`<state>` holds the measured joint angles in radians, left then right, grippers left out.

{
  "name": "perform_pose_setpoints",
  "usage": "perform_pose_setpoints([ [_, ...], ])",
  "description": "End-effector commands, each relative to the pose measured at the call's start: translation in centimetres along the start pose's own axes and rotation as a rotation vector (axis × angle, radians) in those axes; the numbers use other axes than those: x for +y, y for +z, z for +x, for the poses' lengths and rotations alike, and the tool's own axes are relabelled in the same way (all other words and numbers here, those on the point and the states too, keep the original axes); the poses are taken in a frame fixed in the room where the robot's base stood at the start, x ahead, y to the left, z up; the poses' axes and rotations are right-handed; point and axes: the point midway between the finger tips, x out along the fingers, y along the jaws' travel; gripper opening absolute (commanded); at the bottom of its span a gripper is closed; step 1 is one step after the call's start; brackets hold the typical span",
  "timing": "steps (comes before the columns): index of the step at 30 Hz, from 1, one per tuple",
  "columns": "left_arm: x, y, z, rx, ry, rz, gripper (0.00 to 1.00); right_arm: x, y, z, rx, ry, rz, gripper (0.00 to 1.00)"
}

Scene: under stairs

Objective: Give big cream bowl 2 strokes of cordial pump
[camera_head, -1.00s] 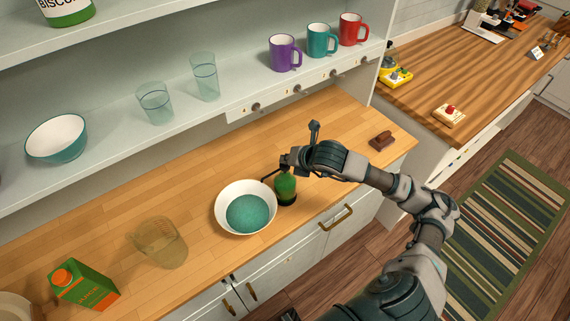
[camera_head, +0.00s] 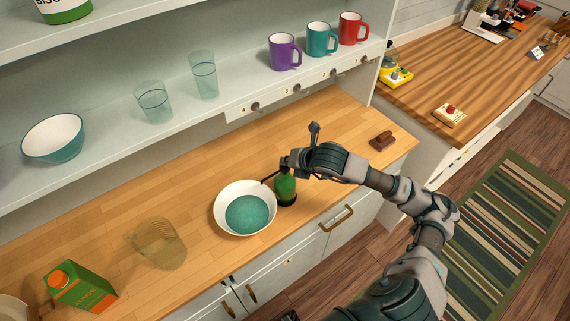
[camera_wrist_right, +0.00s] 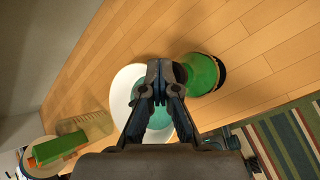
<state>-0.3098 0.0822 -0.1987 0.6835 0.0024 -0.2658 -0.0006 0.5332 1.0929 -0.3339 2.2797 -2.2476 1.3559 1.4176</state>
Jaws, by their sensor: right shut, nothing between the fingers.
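The big cream bowl (camera_head: 221,196) stands on the wooden counter, with a round teal area covering its bottom. The green cordial pump bottle (camera_head: 287,190) stands upright just right of it, its dark spout reaching toward the bowl's rim. My right gripper (camera_head: 289,164) is shut and empty at the top of the pump, partly hiding the pump head; contact is hard to tell. In the wrist view, the shut fingers (camera_wrist_right: 160,70) cover part of the bowl (camera_wrist_right: 122,92), with the green bottle (camera_wrist_right: 203,74) beside them. My left gripper is not in view.
A clear jug (camera_head: 162,244) and a green-orange carton (camera_head: 82,287) stand left of the bowl. A brown block (camera_head: 382,140) lies to the right. The shelf above holds a teal bowl (camera_head: 54,138), two glasses and three mugs. The counter behind the bowl is clear.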

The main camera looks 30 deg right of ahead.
Motion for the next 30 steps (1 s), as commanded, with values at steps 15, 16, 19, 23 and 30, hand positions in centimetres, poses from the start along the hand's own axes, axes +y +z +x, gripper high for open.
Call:
perform_pose_setpoints([
  [15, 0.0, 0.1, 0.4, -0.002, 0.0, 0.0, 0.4, -0.3, -0.4, 0.4, 0.005, -0.003, 0.0, 0.0],
  [16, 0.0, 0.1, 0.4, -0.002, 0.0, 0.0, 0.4, -0.3, -0.4, 0.4, 0.005, -0.003, 0.0, 0.0],
  [19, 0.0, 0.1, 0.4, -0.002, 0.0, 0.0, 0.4, -0.3, -0.3, 0.4, 0.005, -0.003, 0.0, 0.0],
  [23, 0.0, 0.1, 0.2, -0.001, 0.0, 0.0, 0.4, -0.1, -0.1, 0.1, 0.005, -0.002, 0.0, 0.0],
  [30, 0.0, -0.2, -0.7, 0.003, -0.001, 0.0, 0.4, 0.7, 0.7, -0.9, 0.003, -0.001, 0.0, 0.0],
])
